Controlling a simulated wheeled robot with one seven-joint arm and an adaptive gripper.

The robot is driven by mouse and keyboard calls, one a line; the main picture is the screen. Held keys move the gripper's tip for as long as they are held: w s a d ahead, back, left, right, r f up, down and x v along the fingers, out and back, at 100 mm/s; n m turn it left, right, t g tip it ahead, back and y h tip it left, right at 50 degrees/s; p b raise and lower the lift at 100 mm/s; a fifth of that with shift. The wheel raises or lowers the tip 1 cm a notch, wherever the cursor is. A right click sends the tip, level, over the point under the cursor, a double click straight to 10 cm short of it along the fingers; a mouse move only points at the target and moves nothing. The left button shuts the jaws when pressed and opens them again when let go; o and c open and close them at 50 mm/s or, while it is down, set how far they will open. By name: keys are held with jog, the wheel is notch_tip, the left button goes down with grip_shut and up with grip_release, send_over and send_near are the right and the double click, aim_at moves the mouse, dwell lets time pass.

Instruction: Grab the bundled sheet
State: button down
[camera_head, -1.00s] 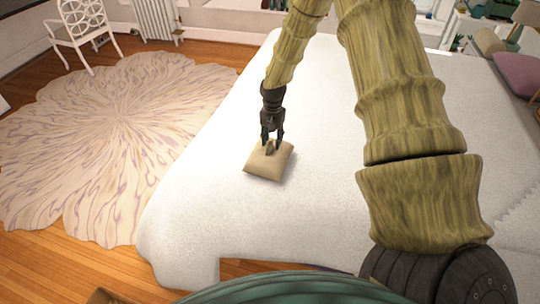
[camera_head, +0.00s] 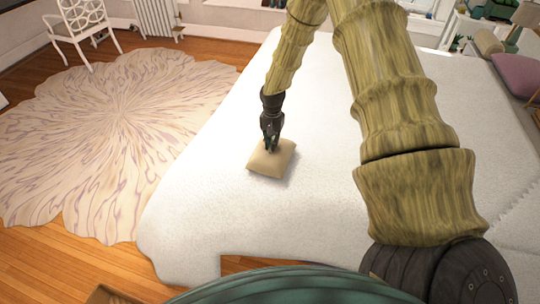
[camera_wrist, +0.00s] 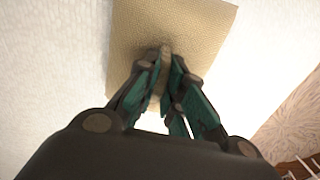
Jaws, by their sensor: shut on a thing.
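The bundled sheet (camera_head: 272,160) is a small beige, cushion-like bundle on the white bed, left of the bed's middle in the head view. In the wrist view the bundled sheet (camera_wrist: 190,22) fills the top middle, with a woven texture and a raised fold. My gripper (camera_head: 270,143) points down onto it from above. In the wrist view my gripper (camera_wrist: 165,75) has its dark and teal fingers drawn close together on the raised fold. The exact contact at the fingertips is partly hidden. The bundle looks slightly tilted, and I cannot tell whether it is clear of the bed.
The white bed (camera_head: 205,215) spreads widely around the bundle and is clear there. A round patterned rug (camera_head: 110,130) lies on the wooden floor to the left. A white chair (camera_head: 80,25) stands at the back left. A purple pillow (camera_head: 518,72) lies at the far right.

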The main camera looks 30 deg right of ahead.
jog(key=shift+d, duration=0.25)
jog(key=shift+s+r, duration=0.1)
